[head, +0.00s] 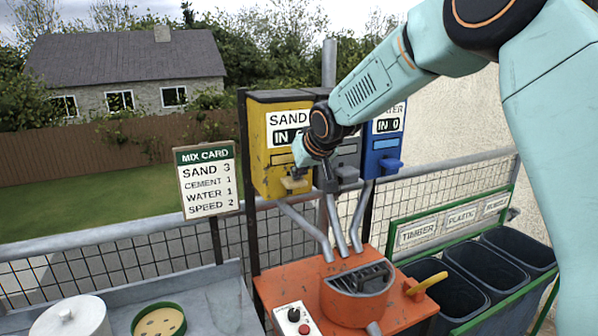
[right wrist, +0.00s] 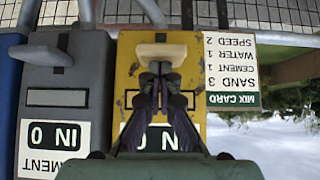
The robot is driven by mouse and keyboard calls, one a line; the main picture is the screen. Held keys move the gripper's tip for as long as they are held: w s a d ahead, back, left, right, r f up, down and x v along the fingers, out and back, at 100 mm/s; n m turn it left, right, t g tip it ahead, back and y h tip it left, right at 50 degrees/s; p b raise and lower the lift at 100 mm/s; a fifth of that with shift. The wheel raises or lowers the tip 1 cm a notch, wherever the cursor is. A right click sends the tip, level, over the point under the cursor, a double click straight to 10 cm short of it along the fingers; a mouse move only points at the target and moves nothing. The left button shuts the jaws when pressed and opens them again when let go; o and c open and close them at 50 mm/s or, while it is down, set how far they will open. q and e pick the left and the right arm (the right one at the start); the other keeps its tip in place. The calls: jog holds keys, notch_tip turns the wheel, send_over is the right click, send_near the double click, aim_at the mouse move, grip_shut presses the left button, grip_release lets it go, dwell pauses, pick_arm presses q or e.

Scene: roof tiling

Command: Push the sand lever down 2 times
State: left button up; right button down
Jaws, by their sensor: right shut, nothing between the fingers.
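The yellow sand dispenser (head: 268,150) hangs on the railing, with the sand lever (head: 296,184), a pale yellow block, low on its front. My right gripper (head: 298,172) is at the dispenser's front, just above the lever and partly hidden by its wrist. The right wrist view is upside down. There the right gripper (right wrist: 160,70) is shut and empty, its tips at the sand lever (right wrist: 160,50); I cannot tell whether they touch. The sand counter (right wrist: 160,136) reads IN 0, partly behind the fingers. My left gripper is not in view.
The grey cement dispenser (right wrist: 65,95) and blue water dispenser (head: 383,140) stand beside the sand one. The mix card (head: 207,180) hangs left, listing sand 3. Below are an orange mixer (head: 355,300) and chutes. Dark bins (head: 470,275) stand right.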

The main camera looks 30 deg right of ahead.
aim_at(298, 187)
jog(key=shift+w+a, duration=0.1)
jog(key=shift+a, duration=0.15)
jog(key=f, duration=0.1)
jog(key=f+b, duration=0.2)
jog(key=shift+d, duration=0.25)
jog(key=shift+a+f+b, duration=0.1)
jog(key=shift+f+b, duration=0.35)
jog(key=shift+b, duration=0.2)
jog(key=shift+s, duration=0.2)
jog(key=shift+r, duration=0.1)
